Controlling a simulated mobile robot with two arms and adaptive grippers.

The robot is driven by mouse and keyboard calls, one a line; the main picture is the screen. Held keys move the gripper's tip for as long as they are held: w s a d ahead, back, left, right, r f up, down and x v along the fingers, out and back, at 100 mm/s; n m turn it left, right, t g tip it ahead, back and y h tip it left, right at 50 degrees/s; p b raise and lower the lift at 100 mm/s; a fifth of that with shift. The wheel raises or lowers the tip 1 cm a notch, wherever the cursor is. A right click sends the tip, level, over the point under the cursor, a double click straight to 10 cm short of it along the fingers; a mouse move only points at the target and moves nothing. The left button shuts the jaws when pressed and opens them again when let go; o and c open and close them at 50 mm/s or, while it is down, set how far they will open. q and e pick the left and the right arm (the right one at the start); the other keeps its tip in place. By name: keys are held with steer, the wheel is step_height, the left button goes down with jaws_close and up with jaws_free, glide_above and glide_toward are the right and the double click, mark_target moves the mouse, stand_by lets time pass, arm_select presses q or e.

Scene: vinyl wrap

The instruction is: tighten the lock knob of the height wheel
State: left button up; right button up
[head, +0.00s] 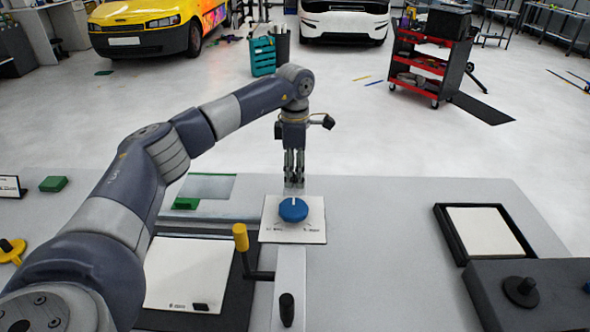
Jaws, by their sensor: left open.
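A round blue knob (293,210) with a white pointer line sits on a white labelled plate (313,236) near the middle of the table; its lettering is too small to read. My left gripper (294,182) points down just behind the blue knob, with its fingers open and nothing visible between them. I cannot tell whether the fingertips touch the knob. Which part is the height wheel and which its lock knob is not clear. A yellow knob (12,251) with a black top is at the left edge, partly behind my left arm. My right gripper is out of view.
A crank with a yellow handle (240,237) stands left of the plate. A small black knob (287,309) is in front. A black-framed tray (484,231) and a dark box with a black knob (520,291) are at right. The table between plate and tray is clear.

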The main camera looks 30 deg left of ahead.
mark_target(295, 174)
arm_select(q)
step_height(295, 174, up, 12)
stand_by(0.5)
stand_by(0.4)
